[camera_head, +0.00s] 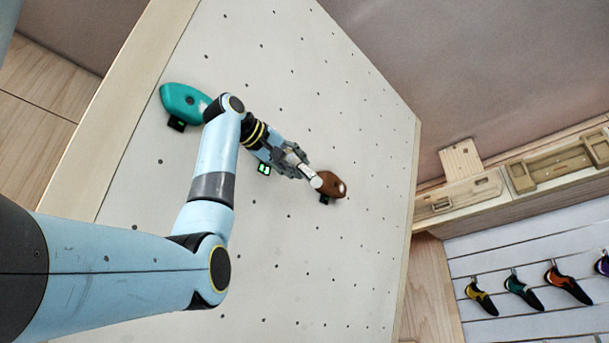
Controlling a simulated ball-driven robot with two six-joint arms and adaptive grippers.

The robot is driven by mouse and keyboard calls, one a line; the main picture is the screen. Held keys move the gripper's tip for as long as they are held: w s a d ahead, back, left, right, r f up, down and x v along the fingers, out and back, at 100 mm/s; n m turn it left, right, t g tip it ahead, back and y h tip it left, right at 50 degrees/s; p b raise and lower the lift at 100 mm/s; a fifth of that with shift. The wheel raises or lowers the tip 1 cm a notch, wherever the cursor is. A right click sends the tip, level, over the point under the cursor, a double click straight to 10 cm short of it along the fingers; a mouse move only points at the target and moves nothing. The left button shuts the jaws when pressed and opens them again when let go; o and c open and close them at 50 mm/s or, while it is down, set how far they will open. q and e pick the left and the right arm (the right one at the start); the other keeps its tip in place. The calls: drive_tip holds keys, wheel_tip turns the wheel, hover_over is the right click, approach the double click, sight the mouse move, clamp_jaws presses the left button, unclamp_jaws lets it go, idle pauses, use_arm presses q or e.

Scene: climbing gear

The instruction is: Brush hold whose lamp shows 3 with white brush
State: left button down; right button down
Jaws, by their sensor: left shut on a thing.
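A brown hold (332,185) is on the pale climbing wall, with a small dark lamp (324,200) under it. A teal hold (186,103) is at the upper left of the wall, with a dark lamp (177,124) below it showing a small green mark. A third lamp (264,169) glows green beside my left wrist; any hold above it is hidden by my arm. I cannot read the lamps' numbers. My left gripper (296,163) is shut on the white brush (305,171). The brush's far end is at the brown hold's left edge; contact is unclear. My right gripper is not in view.
The wall (300,260) has many small bolt holes and is otherwise bare at lower right. A wooden ledge (480,198) with wooden boards stands at the right. Several climbing shoes (523,289) hang on a slatted panel at lower right.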

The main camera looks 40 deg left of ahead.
use_arm(q)
drive_tip(key=shift+s, duration=0.5)
drive_tip(key=shift+w+f, duration=0.1)
drive_tip(key=shift+d+f+b, duration=0.15)
drive_tip(key=shift+d+b, duration=0.15)
drive_tip(key=shift+d, duration=0.1)
drive_tip(key=d, duration=0.1)
drive_tip(key=d+f+b, duration=0.1)
drive_tip(key=d, duration=0.3)
drive_tip(key=shift+s+f+b, duration=0.2)
drive_tip(key=shift+s+b, duration=0.05)
drive_tip(key=shift+b, duration=0.1)
